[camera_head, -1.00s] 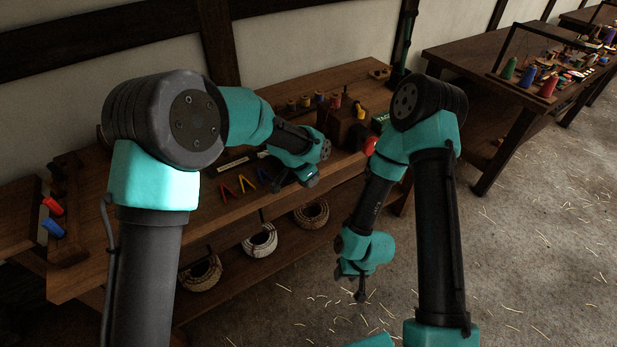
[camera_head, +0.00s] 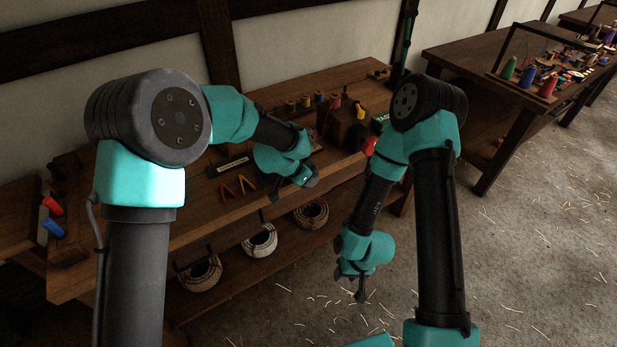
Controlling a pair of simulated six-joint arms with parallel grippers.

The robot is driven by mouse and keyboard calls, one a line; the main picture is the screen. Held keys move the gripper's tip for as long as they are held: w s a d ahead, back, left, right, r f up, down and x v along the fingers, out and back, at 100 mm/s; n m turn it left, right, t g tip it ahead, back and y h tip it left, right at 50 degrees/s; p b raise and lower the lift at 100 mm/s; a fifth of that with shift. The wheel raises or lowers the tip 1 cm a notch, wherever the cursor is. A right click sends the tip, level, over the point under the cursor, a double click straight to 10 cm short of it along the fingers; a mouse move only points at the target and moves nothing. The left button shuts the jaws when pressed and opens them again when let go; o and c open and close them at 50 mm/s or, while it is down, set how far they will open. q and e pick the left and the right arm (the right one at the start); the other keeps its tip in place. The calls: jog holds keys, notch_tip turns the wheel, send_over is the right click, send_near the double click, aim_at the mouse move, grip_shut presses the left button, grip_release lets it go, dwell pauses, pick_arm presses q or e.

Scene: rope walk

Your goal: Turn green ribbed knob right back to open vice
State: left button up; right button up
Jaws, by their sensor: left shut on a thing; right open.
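My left gripper (camera_head: 302,180) is at the bench's front edge, largely hidden by its own teal wrist. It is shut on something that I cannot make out. I cannot pick out the green ribbed knob or the vice; the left wrist and forearm cover that part of the bench. My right gripper (camera_head: 352,283) hangs open and empty, pointing down over the floor in front of the bench, apart from everything.
The wooden bench (camera_head: 215,208) carries red and yellow V-shaped tools (camera_head: 240,184), a dark wooden block (camera_head: 343,130), a red round thing (camera_head: 370,146) and several spools. Rope coils (camera_head: 260,241) sit on its lower shelf.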

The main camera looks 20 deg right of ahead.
pick_arm(q)
jog(key=o, duration=0.9)
jog(key=shift+r, duration=0.1)
jog(key=v, duration=1.7)
jog(key=shift+a, duration=0.2)
